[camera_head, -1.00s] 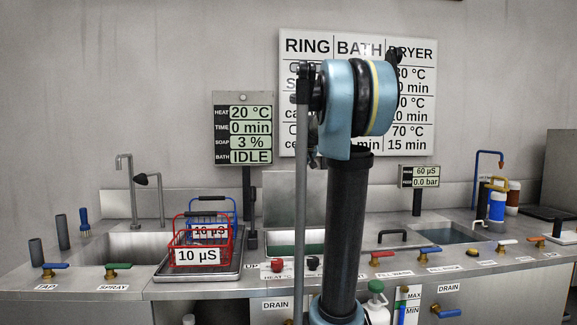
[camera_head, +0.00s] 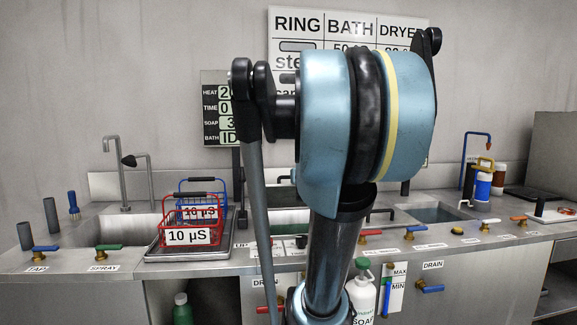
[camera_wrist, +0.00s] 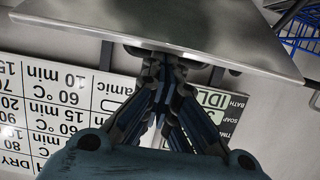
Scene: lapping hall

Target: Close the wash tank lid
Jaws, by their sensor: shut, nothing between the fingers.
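In the wrist view, which is upside down, a grey metal plate that looks like the wash tank lid (camera_wrist: 165,22) spans the top of the picture. A dark bar handle (camera_wrist: 205,63) shows at its edge. My gripper (camera_wrist: 162,62) is shut and empty, with its fingertips close to that handle; I cannot tell whether they touch.
A red basket (camera_head: 190,236) and a blue basket (camera_head: 201,186) stand on a tray left of my arm. Taps (camera_head: 124,175) rise behind the left sink. A blue-and-white bottle (camera_head: 483,186) stands right of the right basin (camera_head: 437,215). A display (camera_head: 210,110) stands behind.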

